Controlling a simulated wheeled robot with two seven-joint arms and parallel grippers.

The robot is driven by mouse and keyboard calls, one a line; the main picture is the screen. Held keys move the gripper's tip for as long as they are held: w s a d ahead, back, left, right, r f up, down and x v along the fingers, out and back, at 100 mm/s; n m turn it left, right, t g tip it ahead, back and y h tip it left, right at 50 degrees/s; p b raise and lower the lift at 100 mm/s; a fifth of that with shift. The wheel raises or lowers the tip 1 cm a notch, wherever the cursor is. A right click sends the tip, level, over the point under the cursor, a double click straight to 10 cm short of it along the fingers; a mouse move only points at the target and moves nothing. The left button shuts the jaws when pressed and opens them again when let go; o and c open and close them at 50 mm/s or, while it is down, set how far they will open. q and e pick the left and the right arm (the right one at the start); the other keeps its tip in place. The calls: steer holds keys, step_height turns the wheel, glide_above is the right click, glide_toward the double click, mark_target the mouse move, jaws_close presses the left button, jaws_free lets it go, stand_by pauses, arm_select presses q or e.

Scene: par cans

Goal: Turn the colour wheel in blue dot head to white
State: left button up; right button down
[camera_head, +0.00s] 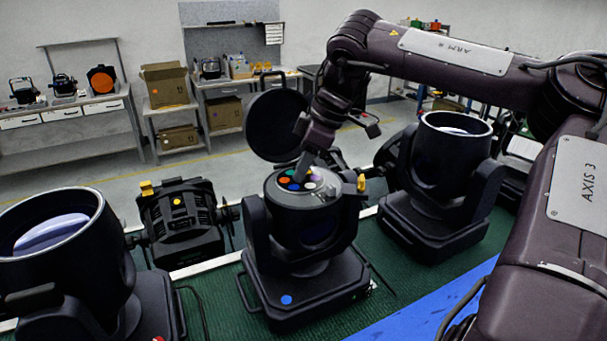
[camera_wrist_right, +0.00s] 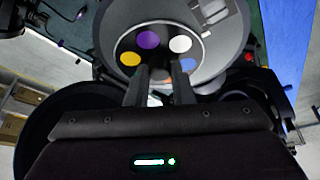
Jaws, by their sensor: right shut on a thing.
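The blue dot head (camera_head: 300,265) stands in the middle of the green mat, with a blue dot (camera_head: 287,300) on its base. Its round lid (camera_head: 275,125) is swung open behind it. Inside its top is the colour wheel (camera_head: 318,180), with several coloured discs around a middle hub. In the right wrist view the purple (camera_wrist_right: 148,40), white (camera_wrist_right: 180,44), yellow (camera_wrist_right: 130,59) and blue (camera_wrist_right: 188,65) discs show; the fingers hide others. My right gripper (camera_wrist_right: 161,74) reaches into the head and is shut on the wheel's middle. My left gripper is out of view.
Another head (camera_head: 440,180) stands at the right, and a head with a red dot (camera_head: 55,235) at the front left. A black lamp with a yellow knob (camera_head: 178,215) is left of the middle head. Benches with boxes (camera_head: 168,83) stand behind.

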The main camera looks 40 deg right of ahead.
mark_target(317, 182)
steer(key=shift+a+m+h+b, duration=0.1)
steer(key=shift+m+h+b, duration=0.2)
steer(key=shift+m+b, duration=0.55)
steer(key=shift+m+t, duration=0.3)
steer(key=shift+m, duration=0.15)
steer(key=c, duration=1.3)
jaws_free()
steer(key=shift+o, duration=0.2)
steer(key=b+v, duration=0.1)
steer(key=v, duration=0.7)
steer(key=shift+w, duration=0.1)
